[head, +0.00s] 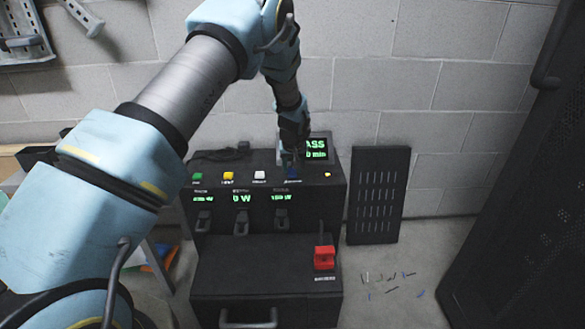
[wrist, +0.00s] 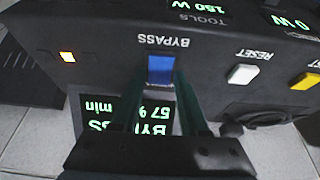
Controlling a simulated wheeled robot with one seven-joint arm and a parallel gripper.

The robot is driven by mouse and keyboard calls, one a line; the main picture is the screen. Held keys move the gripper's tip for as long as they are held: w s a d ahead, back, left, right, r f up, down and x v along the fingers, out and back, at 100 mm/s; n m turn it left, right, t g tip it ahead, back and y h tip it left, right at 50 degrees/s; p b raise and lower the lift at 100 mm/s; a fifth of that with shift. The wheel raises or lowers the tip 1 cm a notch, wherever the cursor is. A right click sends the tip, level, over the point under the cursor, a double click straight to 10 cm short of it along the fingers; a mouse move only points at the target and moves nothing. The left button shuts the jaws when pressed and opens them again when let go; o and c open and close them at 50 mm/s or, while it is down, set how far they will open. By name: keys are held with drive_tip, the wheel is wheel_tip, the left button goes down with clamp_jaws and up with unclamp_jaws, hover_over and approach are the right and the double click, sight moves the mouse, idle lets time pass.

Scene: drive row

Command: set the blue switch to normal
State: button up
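In the head view, the blue switch (head: 292,179) is partly covered by my gripper (head: 290,165). My gripper (wrist: 161,88) points down at the switch, with one finger on each side of it. The fingers are apart, but I cannot tell whether they touch its sides. The green display (wrist: 130,112) behind the switch shows parts of BYPASS and a minutes reading.
White (head: 260,175), yellow (head: 228,177) and green (head: 197,178) buttons line the same panel. A lit amber lamp (head: 327,174) is at its right. A red switch (head: 324,258) is lower down. A black perforated panel (head: 377,195) leans on the wall.

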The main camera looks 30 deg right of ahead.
clamp_jaws()
drive_tip(key=shift+w+r+g+y+p, duration=0.25)
drive_tip(key=shift+g+p, duration=0.35)
drive_tip(key=shift+p, duration=0.4)
drive_tip(key=shift+w+d+f+g+y+p, duration=0.15)
drive_tip(key=shift+g+y, duration=0.1)
drive_tip(key=shift+g, duration=0.25)
drive_tip(key=shift+d+f+g+y+p, duration=0.1)
drive_tip(key=shift+g+y+p, duration=0.1)
drive_tip(key=shift+g, duration=0.3)
drive_tip(key=shift+o, duration=2.1)
unclamp_jaws()
